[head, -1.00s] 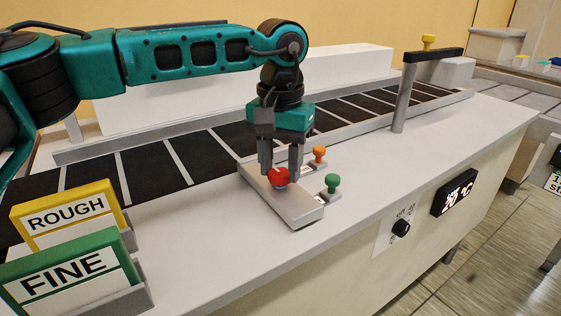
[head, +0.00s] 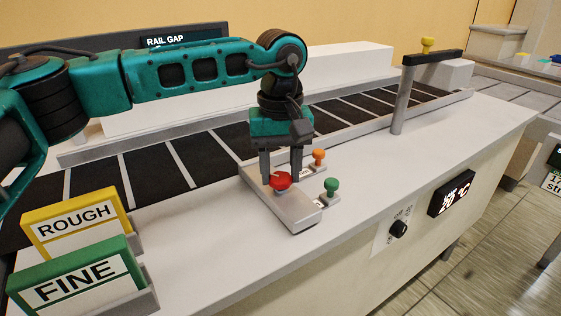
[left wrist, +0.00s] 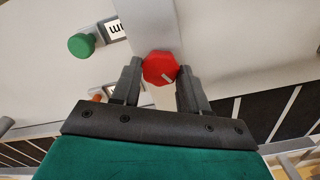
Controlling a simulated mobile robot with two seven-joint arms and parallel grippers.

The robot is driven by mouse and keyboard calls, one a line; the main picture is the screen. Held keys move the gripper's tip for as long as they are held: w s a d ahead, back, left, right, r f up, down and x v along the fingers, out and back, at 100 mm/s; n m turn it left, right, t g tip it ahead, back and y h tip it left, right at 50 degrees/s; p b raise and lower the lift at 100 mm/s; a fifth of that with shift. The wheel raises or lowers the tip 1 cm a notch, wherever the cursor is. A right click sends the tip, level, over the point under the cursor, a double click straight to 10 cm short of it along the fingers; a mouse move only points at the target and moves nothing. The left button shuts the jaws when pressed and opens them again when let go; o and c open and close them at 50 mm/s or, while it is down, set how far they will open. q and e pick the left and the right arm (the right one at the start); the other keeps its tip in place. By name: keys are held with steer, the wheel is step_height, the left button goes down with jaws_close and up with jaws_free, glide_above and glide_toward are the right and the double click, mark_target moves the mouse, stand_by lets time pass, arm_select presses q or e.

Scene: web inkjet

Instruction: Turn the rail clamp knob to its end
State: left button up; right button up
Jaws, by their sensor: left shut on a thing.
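The red knob (head: 280,181) sits on a grey metal block (head: 296,214) on the white bench beside the belt. My left gripper (head: 281,176) points down over the block, shut on the red knob. In the left wrist view the knob (left wrist: 160,68), many-sided with a pale pointer line, lies between the two dark fingertips (left wrist: 158,78). The line points down and to the right there. My right gripper is not in view.
Orange (head: 318,157) and green (head: 331,187) knobs stand just right of the block. A yellow ROUGH card (head: 76,222) and a green FINE card (head: 75,277) stand at front left. A post (head: 404,95) with a crossbar rises at right. A RAIL GAP display (head: 168,41) is behind my arm.

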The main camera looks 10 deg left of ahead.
arm_select(q)
steer(key=n, duration=0.3)
steer(key=shift+r+n+p, duration=0.1)
steer(key=shift+n+p, duration=0.3)
steer(key=n, duration=0.3)
steer(key=shift+n, duration=0.3)
steer(key=n, duration=0.3)
steer(key=shift+n+p, duration=0.3)
steer(key=shift+p, duration=0.1)
steer(key=n, duration=0.3)
steer(key=shift+n, duration=0.3)
steer(key=n, duration=0.3)
steer(key=shift+n+p, duration=0.3)
steer(key=n, duration=0.3)
steer(key=shift+n, duration=0.4)
steer(key=n, duration=0.4)
steer(key=shift+s, duration=0.1)
steer(key=shift+n+p, duration=0.35)
steer(key=shift+n, duration=1.45)
